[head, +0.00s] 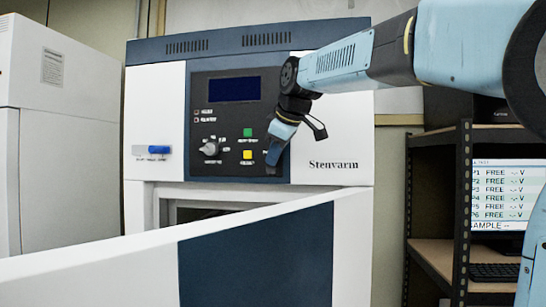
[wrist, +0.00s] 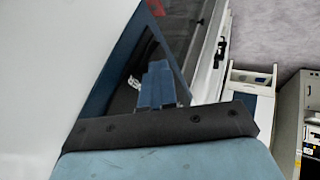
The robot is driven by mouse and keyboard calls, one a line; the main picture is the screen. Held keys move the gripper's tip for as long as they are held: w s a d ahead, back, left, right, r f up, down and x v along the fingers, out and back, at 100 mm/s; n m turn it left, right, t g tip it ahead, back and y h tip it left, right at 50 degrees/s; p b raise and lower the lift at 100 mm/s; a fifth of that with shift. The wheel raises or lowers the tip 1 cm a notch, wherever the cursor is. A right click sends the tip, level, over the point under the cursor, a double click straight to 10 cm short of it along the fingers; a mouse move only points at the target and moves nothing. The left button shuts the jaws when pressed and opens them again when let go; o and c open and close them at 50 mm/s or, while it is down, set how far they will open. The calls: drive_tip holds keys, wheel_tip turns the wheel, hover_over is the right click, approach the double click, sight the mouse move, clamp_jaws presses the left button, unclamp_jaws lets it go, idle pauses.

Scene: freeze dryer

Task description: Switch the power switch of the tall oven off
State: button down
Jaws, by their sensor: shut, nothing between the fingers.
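The tall oven (head: 330,130), white and dark blue and marked "Stenvarm", stands in the middle of the head view. Its dark control panel (head: 222,100) has a blank blue display (head: 234,89), a grey rotary knob (head: 210,149), a green button (head: 248,132) and a yellow button (head: 247,155). My gripper (head: 272,158) is shut and empty, pointing down in front of the panel's lower right corner, right of the yellow button. It covers that corner, and I see no power switch clearly. I cannot tell whether it touches the panel. The wrist view shows the closed fingers (wrist: 158,86) near a dark surface.
A large white and blue door panel (head: 255,265) stands across the foreground below the control panel. A white cabinet (head: 60,130) stands at left. A shelf (head: 440,250) with a monitor (head: 498,195) stands at right.

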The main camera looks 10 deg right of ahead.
drive_tip(key=shift+r, duration=0.1)
drive_tip(key=shift+w+r, duration=0.1)
drive_tip(key=shift+r, duration=0.6)
drive_tip(key=v, duration=1.3)
drive_tip(key=shift+s+r, duration=0.2)
drive_tip(key=shift+s, duration=0.05)
